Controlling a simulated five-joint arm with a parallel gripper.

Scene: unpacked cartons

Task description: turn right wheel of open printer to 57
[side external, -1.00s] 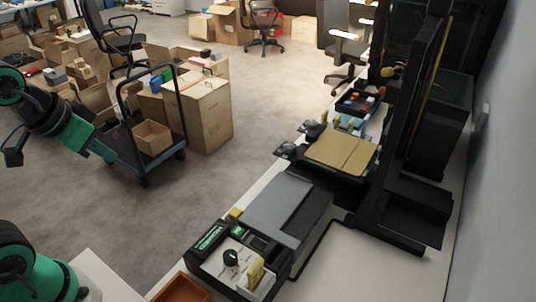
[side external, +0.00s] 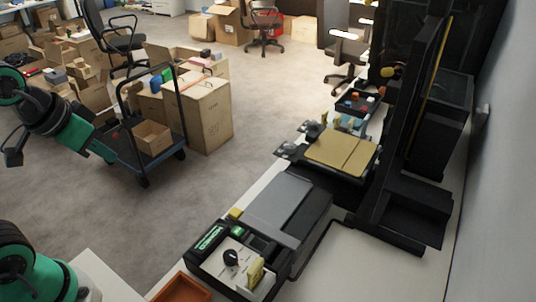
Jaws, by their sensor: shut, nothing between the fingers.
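The open-frame black printer (side external: 412,130) stands on the bench at the right, with a tan bed plate (side external: 342,150) low in front of its upright. Small dark round parts (side external: 290,150) show at the bed's left edge; I cannot tell which is the right wheel, and no number is readable there. My gripper (side external: 108,157) is at the far left, over the floor near the cart, well apart from the printer. Its slim green fingers are together, with nothing seen between them.
A black device (side external: 285,210) with a grey lid and a dark knob (side external: 231,257) on a white panel sits at the bench's near end. An orange tray (side external: 180,288) lies beside it. A cart (side external: 140,155) with cartons stands on the floor. The floor between cart and bench is clear.

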